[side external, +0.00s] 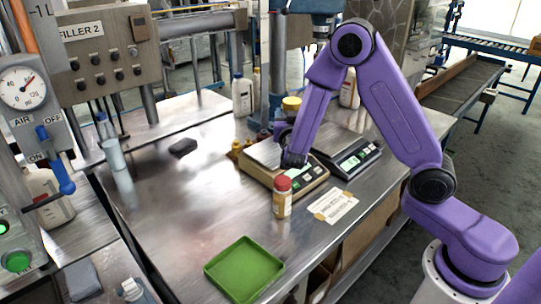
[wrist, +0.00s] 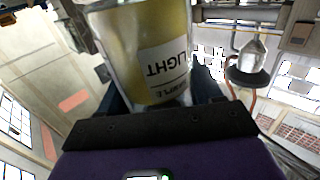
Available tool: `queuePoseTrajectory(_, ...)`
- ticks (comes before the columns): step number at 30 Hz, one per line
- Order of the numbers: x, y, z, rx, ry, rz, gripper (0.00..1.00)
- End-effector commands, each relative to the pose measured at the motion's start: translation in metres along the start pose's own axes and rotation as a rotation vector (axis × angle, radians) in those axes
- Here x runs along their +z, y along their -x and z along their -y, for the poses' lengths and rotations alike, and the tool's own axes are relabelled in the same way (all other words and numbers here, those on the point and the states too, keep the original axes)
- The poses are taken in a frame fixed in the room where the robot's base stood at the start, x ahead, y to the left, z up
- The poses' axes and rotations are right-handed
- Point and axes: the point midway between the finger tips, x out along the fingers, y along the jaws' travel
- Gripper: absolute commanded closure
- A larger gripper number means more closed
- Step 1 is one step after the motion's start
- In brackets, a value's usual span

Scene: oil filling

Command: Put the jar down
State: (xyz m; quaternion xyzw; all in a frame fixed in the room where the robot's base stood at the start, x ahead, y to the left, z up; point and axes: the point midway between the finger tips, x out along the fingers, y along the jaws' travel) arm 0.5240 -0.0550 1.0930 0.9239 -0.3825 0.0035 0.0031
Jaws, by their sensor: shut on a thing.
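A clear glass jar (wrist: 125,45) of yellow oil fills the top of the wrist view, with a white label (wrist: 165,70) reading "LIGHT" upside down in the picture. My gripper (side external: 283,132) is shut on this jar. In the side external view my gripper is at the back of the table, near the scales, and mostly hides what it holds. A yellow round top (side external: 291,103) shows just above it; I cannot tell whether it belongs to the held jar. The contact under the jar is hidden.
Two scales, one tan (side external: 301,186) and one dark (side external: 357,156), stand by my gripper. A red-capped bottle (side external: 282,198) stands in front of them. A green tray (side external: 243,268) lies at the near edge. The left middle of the steel table (side external: 185,200) is mostly clear.

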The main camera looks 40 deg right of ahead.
Motion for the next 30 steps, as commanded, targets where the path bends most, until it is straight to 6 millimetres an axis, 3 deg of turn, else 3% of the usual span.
queuePoseTrajectory(15, 0.005, -0.025, -0.017, 0.244, -0.001, 0.006, 0.76)
queuePoseTrajectory(30, 0.006, -0.029, -0.025, 0.304, -0.002, 0.008, 0.76)
